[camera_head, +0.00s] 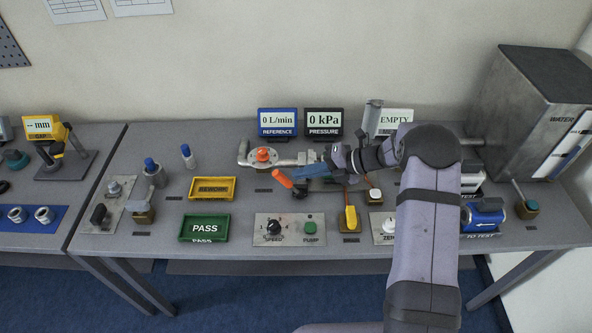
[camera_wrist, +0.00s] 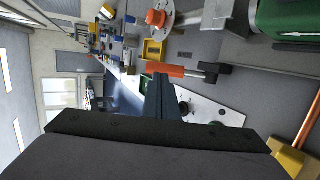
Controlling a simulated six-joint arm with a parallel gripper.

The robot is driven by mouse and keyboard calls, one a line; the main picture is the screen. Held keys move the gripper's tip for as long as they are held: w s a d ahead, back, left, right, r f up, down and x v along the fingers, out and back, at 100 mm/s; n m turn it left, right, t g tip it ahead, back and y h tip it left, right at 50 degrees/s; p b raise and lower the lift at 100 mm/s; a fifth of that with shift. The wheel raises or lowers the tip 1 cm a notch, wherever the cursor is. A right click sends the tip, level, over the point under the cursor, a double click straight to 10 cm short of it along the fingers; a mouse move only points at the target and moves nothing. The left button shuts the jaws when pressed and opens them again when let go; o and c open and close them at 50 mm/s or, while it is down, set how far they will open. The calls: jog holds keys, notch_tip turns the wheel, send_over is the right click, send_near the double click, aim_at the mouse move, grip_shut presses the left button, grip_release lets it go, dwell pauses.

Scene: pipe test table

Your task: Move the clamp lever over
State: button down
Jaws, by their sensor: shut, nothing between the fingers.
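The clamp lever has an orange grip (camera_head: 282,178) that points up and left from a dark base near the middle of the table. In the wrist view its orange grip (camera_wrist: 168,70) lies across the picture, with a dark arm running right from it. My gripper (camera_head: 298,173) is shut and empty, its blue fingers just right of the grip in the head view. In the wrist view the shut fingers (camera_wrist: 159,82) overlap the lower edge of the grip; I cannot tell whether they touch it. My arm and fingers hide part of the fixture behind the lever.
A flange with an orange knob (camera_head: 263,155) and metal pipe lies behind the lever. The yellow REWORK tray (camera_head: 212,188) and green PASS tray (camera_head: 205,227) lie left. A speed panel (camera_head: 290,230) and yellow lever (camera_head: 351,217) stand in front. A water tank (camera_head: 530,110) stands right.

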jog(key=b+v, duration=0.4)
jog(key=v, duration=0.7)
jog(key=shift+a+r, duration=0.2)
jog(key=shift+r, duration=0.1)
jog(key=s+d+f+m+g+h, duration=0.1)
jog(key=s+m+h, duration=0.4)
jog(key=s+m, duration=0.9)
jog(key=s+d+f+m+g+h, duration=0.1)
jog(key=s+m+h, duration=0.5)
jog(key=s+m, duration=0.7)
notch_tip(320, 180, down, 3)
jog(key=d+m, duration=0.1)
jog(key=m, duration=0.6)
jog(key=shift+s+d+m+g+h, duration=0.2)
jog(key=shift+s+m+g+h, duration=0.1)
jog(key=shift+s+m, duration=0.1)
